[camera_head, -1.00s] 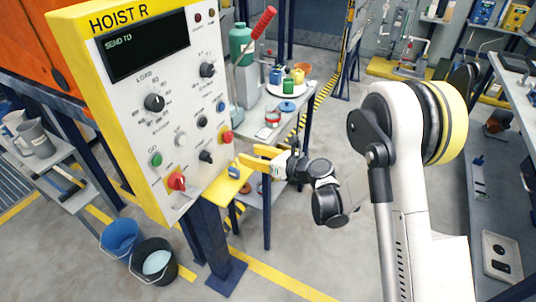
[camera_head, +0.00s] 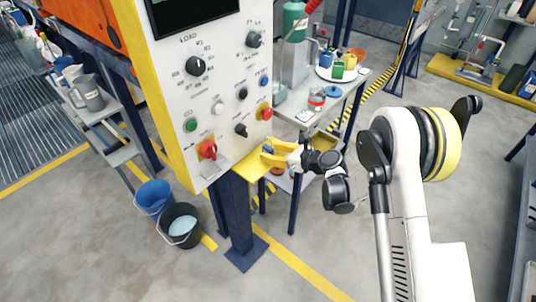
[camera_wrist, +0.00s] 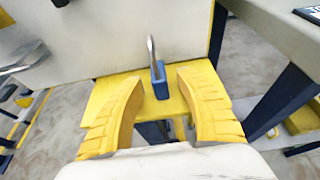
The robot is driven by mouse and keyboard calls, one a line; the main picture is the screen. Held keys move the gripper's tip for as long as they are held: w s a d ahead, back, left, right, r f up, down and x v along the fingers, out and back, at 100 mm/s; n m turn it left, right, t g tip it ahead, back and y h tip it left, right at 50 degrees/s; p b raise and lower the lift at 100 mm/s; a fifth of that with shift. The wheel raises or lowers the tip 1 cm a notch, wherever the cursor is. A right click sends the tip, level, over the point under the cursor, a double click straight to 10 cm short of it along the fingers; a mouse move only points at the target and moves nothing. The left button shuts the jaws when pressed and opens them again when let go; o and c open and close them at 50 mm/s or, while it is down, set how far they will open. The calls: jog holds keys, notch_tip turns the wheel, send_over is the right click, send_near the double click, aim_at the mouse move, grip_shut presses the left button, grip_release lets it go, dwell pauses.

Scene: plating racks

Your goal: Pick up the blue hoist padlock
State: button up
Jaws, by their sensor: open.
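The blue padlock (camera_wrist: 160,81) stands upright on a small yellow shelf (camera_wrist: 184,107) below the hoist panel in the wrist view, its grey shackle pointing up. My gripper (camera_wrist: 158,85) is open, with one yellow finger on each side of the padlock. The padlock is between the fingertips, and I see gaps on both sides. In the head view my gripper (camera_head: 266,154) is at the yellow shelf (camera_head: 251,171), beside the panel's lower right edge. The padlock is mostly hidden there by the fingers.
The hoist panel (camera_head: 172,90) with knobs and buttons rises directly behind the shelf. A blue post (camera_head: 238,215) is below. A bench with a white plate (camera_head: 341,74) of coloured padlocks stands behind right. Blue (camera_head: 154,198) and black (camera_head: 180,224) buckets are on the floor at left.

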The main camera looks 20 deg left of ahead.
jog(key=shift+w+a+f, duration=0.25)
jog(key=shift+a, duration=0.3)
jog(key=shift+r, duration=0.1)
grip_shut()
